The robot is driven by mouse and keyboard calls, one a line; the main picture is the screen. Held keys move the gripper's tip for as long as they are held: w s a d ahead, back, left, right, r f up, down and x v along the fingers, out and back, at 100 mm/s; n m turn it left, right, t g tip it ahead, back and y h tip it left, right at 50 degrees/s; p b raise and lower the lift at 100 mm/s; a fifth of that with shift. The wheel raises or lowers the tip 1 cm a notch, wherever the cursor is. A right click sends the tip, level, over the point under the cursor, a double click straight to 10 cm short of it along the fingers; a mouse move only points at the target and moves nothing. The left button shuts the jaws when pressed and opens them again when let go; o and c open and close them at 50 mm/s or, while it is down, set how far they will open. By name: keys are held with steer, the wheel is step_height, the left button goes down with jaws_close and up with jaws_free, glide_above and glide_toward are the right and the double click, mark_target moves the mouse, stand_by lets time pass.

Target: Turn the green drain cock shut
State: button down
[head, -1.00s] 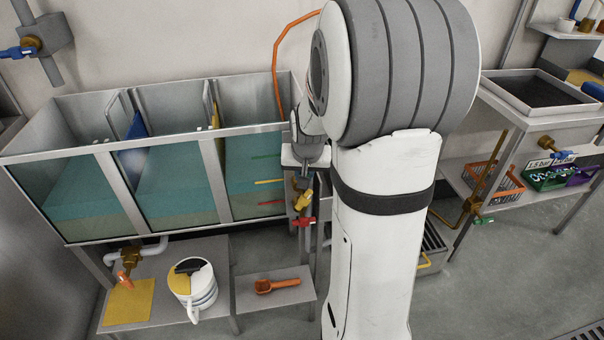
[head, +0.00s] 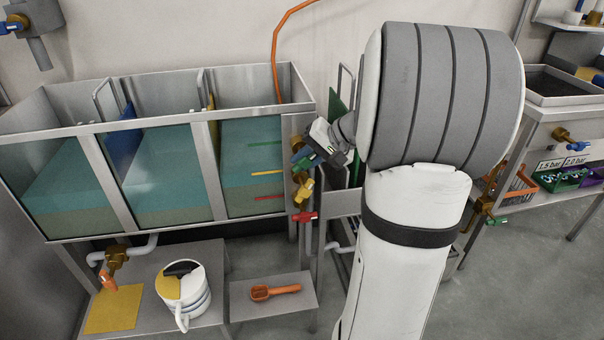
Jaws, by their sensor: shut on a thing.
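The green drain cock (head: 302,155) is the top one of a column of cocks at the right end of the glass-fronted tank (head: 204,172). Only a bit of its green handle shows beside my gripper (head: 312,156). My gripper is shut on that handle, coming in tilted from the upper right. Its fingertips and the exact handle angle are hard to make out. Below it are a yellow-handled cock (head: 303,191) and a red-handled cock (head: 304,216). Green, yellow and red marks on the tank glass lie at similar heights.
Another green-handled cock (head: 497,222) is on a brass pipe at the right bench. An orange hose (head: 276,47) runs above the tank.

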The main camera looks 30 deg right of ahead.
steer(key=y+b, duration=0.1)
steer(key=y, duration=0.1)
steer(key=m+t+y+b, duration=0.1)
steer(key=y, duration=0.1)
steer(key=shift+w+f+t+b, duration=0.1)
steer(key=shift+t+b, duration=0.2)
steer(key=shift+b, duration=0.1)
steer(key=shift+m+t+y+b, duration=0.65)
steer(key=shift+t+y, duration=0.35)
steer(key=shift+y, duration=0.6)
steer(key=shift+a+r, duration=0.1)
steer(key=shift+r, duration=0.1)
steer(key=c, duration=1.3)
jaws_free()
steer(key=shift+c, duration=0.2)
steer(key=shift+f, duration=0.1)
steer(key=p+v, duration=0.2)
steer(key=v, duration=0.5)
steer(key=shift+s+d, duration=0.25)
steer(key=shift+d, duration=0.05)
